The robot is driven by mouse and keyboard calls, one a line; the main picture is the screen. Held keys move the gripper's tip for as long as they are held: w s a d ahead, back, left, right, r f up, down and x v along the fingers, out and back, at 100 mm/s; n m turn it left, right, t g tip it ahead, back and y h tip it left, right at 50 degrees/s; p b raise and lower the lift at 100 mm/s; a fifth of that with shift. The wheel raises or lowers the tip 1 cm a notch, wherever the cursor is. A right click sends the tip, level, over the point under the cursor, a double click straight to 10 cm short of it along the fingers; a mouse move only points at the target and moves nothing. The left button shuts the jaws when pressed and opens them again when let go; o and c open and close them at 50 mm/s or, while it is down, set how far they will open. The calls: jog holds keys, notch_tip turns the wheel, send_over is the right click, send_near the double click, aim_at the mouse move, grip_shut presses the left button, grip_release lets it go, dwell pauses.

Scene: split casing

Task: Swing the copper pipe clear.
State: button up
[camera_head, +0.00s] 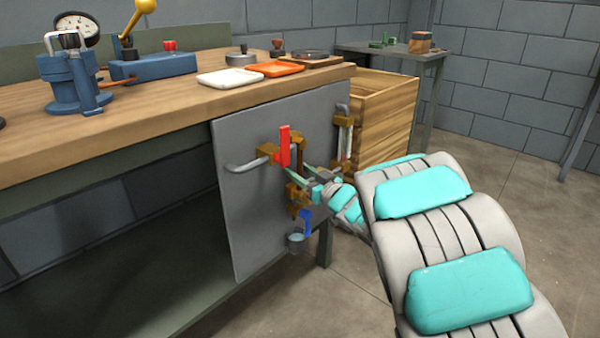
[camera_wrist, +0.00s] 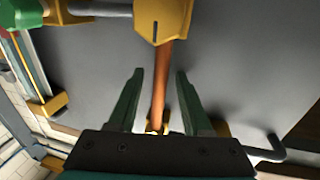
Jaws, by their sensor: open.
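The copper pipe (camera_wrist: 158,90) runs lengthwise between the two fingers of my gripper (camera_wrist: 159,78) in the wrist view. Its upper end in that view meets a brass fitting (camera_wrist: 163,22), and its lower end goes behind the gripper body. The fingers are apart, one on each side of the pipe, with visible gaps. In the head view my gripper (camera_head: 318,180) is at the grey panel, among the brass fittings. The pipe is mostly hidden there. A red lever (camera_head: 284,147) sits on the upper brass valve, and a blue lever (camera_head: 305,222) hangs below the lower fitting (camera_head: 298,194).
The fittings are on a grey panel (camera_head: 245,215) under a wooden workbench (camera_head: 130,118). A small bucket (camera_head: 296,242) hangs below the blue lever. A gauge tube with brass ends (camera_head: 345,135) is close on the right. A wooden crate (camera_head: 392,118) stands beyond it.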

grip_shut()
dwell(1.3)
